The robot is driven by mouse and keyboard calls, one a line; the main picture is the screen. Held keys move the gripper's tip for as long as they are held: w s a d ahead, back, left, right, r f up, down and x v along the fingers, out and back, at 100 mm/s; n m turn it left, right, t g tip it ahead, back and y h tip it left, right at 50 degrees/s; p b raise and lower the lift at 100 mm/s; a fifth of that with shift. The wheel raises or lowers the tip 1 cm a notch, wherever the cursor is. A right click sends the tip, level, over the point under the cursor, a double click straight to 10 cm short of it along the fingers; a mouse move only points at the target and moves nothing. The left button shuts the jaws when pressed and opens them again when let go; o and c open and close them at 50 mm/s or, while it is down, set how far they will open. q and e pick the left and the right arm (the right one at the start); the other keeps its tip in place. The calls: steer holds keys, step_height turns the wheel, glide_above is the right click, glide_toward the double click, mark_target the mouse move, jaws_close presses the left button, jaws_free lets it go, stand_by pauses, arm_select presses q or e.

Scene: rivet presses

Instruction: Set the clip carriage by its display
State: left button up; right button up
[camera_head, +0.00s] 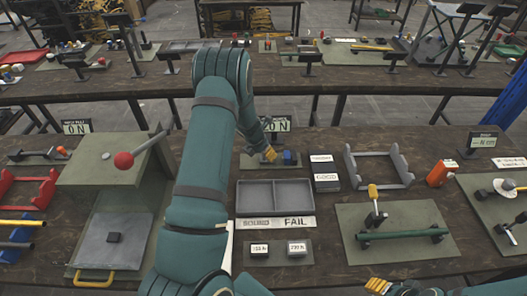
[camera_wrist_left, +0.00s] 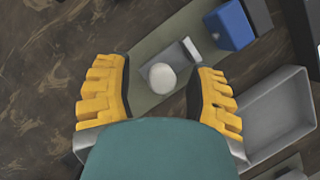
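A green base plate (camera_wrist_left: 150,45) carries a grey carriage piece with a round pale knob (camera_wrist_left: 162,77) and a blue block (camera_wrist_left: 230,25). In the head view the blue block (camera_head: 289,158) stands just right of my left gripper (camera_head: 269,153), on the plate (camera_head: 250,162). A display reading "20 N" (camera_head: 276,124) stands behind, its left part covered by my arm. In the left wrist view my left gripper (camera_wrist_left: 160,92) is open, with the knob between its spread fingers and no visible contact. My right gripper (camera_head: 378,286) shows only partly at the bottom edge.
A grey two-part tray (camera_head: 275,182) marked FAIL is in front of the plate. Dark blocks (camera_head: 325,182), one marked GOOD, and a grey frame (camera_head: 378,151) stand to the right.

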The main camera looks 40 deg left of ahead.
arm_select(q)
steer(key=shift+r, duration=0.1)
steer(key=v, duration=1.1)
steer(key=shift+s+r, duration=0.25)
steer(key=shift+r, duration=0.1)
steer(key=shift+o, duration=0.2)
